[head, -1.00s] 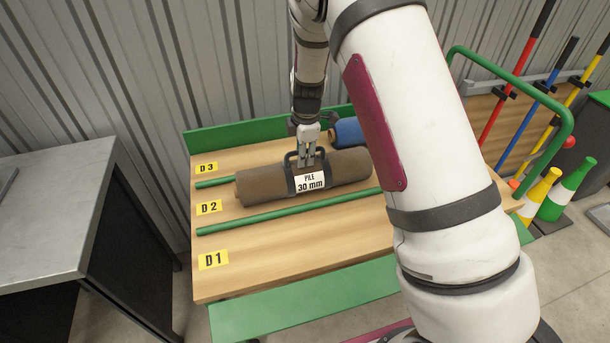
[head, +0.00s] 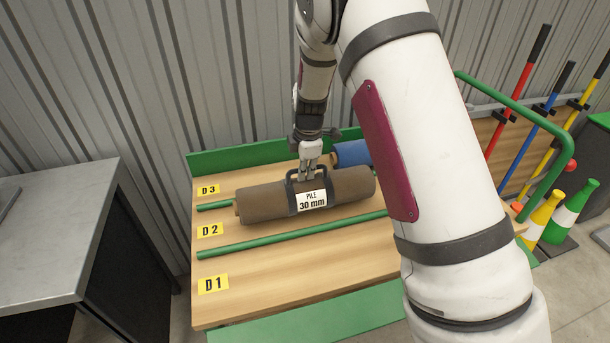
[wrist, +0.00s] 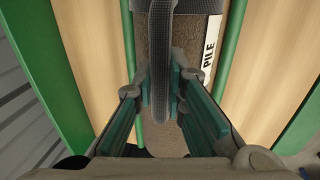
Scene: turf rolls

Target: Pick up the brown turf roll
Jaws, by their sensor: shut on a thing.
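The brown turf roll (head: 258,203) lies level across lane D2 of the wooden rack, its band labelled "PILE 30 mm" (head: 312,199). It seems slightly clear of the boards, but its underside is hidden. My gripper (head: 308,174) points down over the roll's middle, shut on the dark loop handle of its band. In the wrist view, the handle (wrist: 160,80) runs between the two teal finger pads, with the brown roll (wrist: 191,35) below.
A blue roll (head: 351,153) lies behind in lane D3, partly hidden by my arm. Green rails (head: 290,235) divide the lanes. Lane D1 (head: 300,265) is empty. A grey metal bench (head: 55,225) stands left.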

